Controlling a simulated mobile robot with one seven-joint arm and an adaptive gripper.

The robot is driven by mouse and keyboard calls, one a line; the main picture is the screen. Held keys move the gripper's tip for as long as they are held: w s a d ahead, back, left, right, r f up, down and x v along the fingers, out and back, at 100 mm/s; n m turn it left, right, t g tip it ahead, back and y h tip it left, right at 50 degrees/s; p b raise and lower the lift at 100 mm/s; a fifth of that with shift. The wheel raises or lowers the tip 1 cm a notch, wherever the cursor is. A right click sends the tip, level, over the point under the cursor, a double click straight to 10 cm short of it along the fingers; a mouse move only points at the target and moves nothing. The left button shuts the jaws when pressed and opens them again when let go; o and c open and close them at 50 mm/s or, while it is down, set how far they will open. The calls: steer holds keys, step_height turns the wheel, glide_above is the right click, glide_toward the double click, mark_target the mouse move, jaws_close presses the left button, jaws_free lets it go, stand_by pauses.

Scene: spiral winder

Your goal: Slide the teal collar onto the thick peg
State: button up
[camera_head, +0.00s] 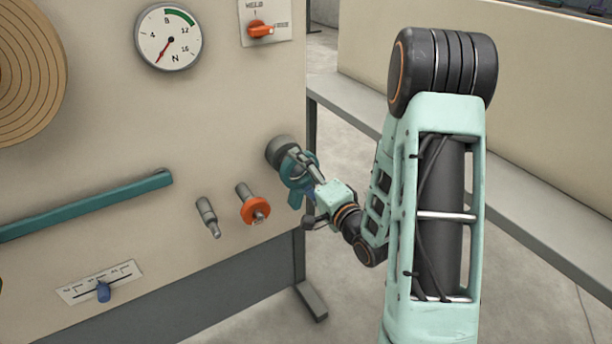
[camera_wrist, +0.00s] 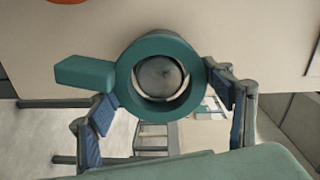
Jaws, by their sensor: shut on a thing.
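The teal collar (camera_head: 296,183) is a ring with a short tab. My gripper (camera_head: 310,176) is shut on it. In the wrist view the collar (camera_wrist: 128,72) lies between the two fingers of my gripper (camera_wrist: 163,99), with its tab pointing left. The thick peg (camera_head: 279,150) is a grey cylinder sticking out of the panel at the upper left of the collar. In the wrist view the round end of the thick peg (camera_wrist: 160,76) shows through the ring's hole, sitting toward the top of it. I cannot tell whether the peg's tip is inside the ring.
A thin grey peg (camera_head: 207,217) and a peg with an orange collar (camera_head: 255,210) stand at the lower left. A teal bar (camera_head: 90,206), a dial gauge (camera_head: 168,37), an orange switch (camera_head: 261,29) and a blue slider (camera_head: 103,291) are on the panel. A long bench (camera_head: 540,213) stands to the right.

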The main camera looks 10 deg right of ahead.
steer(key=shift+x, duration=2.2)
steer(key=shift+w+a, duration=0.1)
steer(key=shift+w, duration=0.1)
steer(key=o, duration=2.3)
steer(key=shift+f, duration=0.1)
steer(key=shift+b+v, duration=0.4)
steer(key=shift+v, duration=3.65)
